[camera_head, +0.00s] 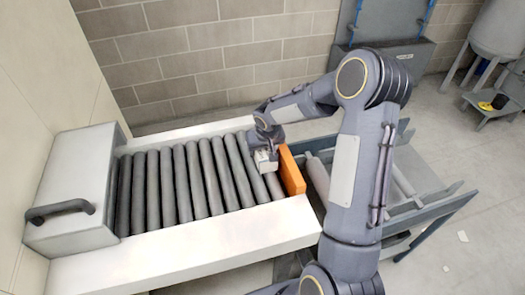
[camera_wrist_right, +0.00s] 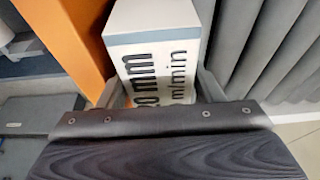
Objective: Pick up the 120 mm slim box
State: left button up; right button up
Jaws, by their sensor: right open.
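The slim box (camera_wrist_right: 150,22) is white with dark print; "mm" and "m/min" are readable in the right wrist view. It stands between the two fingers of my right gripper (camera_wrist_right: 160,92), which is open around it; its lower part is hidden by the gripper body. In the head view the right gripper (camera_head: 266,154) is low over the right end of the roller conveyor, and the small pale box (camera_head: 265,167) shows just below it. I cannot tell whether either finger touches the box. My left gripper is not in view.
The conveyor's grey rollers (camera_head: 167,185) lie between white side rails (camera_head: 205,252). An orange end stop (camera_head: 291,172) stands close beside the box, also seen in the wrist view (camera_wrist_right: 72,38). A grey housing with a handle (camera_head: 75,195) closes the left end. A grey frame (camera_head: 425,215) stands right.

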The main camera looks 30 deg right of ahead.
jog(key=shift+w+f, duration=0.1)
jog(key=shift+f, duration=0.35)
jog(key=c, duration=0.7)
jog(key=shift+c, duration=0.5)
jog(key=shift+r, duration=0.2)
